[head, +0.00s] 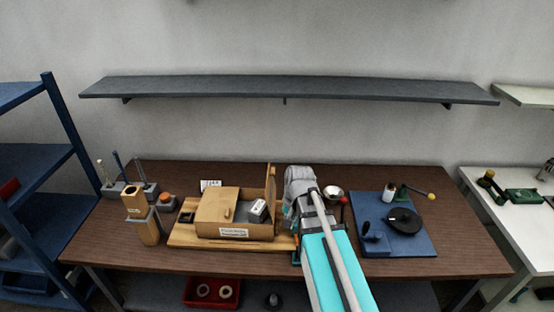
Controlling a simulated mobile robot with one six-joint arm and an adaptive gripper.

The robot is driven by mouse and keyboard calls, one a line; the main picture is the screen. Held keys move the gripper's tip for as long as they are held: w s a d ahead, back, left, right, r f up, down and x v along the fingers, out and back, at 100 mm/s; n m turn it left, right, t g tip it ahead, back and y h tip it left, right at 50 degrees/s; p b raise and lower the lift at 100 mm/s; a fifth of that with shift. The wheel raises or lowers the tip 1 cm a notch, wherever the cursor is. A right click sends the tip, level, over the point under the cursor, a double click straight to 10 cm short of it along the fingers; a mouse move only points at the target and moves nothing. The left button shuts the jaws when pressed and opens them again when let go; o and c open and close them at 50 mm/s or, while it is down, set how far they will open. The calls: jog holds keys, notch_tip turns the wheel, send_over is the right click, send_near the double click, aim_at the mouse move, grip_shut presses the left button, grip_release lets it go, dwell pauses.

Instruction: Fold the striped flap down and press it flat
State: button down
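A tan cardboard box (216,229) with a white label on its front sits on a wooden board (185,237). Its right flap (271,187) stands upright, seen almost edge-on; I cannot make out stripes on it. The left part of the box top looks covered. A dark and white item (257,211) shows in the opening on the right. My arm reaches in from the front, with its wrist just right of the upright flap. My gripper (289,216) is mostly hidden by the arm beside the box's right side; its fingers are not clear.
A wooden block in a grey holder (147,222) and upright tools (118,168) stand left of the box. A dark shelf (290,88) hangs above.

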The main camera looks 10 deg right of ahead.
jog(key=w+d+r+m+y+p, duration=0.1)
jog(key=w+d+r+m+p, duration=0.2)
jog(key=w, duration=0.4)
jog(key=w+d+r+m+t+y+p, duration=0.1)
jog(key=w+d+r+m+y+p, duration=0.1)
jog(key=w+d+r+m, duration=0.3)
jog(key=w+d+r+m+y+p, duration=0.2)
jog(key=w+d+r+m+p, duration=0.2)
jog(key=w+m, duration=0.4)
jog(key=shift+w+r+t, duration=0.35)
jog(key=shift+w+t, duration=0.05)
jog(key=shift+w, duration=0.5)
jog(key=shift+f+b, duration=0.2)
jog(key=shift+b, duration=0.1)
jog(key=a+r+b+x, duration=0.1)
jog(key=a+b+x, duration=0.1)
jog(key=b+x, duration=0.6)
jog(key=shift+w+a+r+b+x, duration=0.2)
jog(key=shift+w+a+b+x, duration=0.1)
jog(key=shift+x, duration=1.8)
jog(key=shift+d, duration=0.15)
jog(key=shift+w+r, duration=0.1)
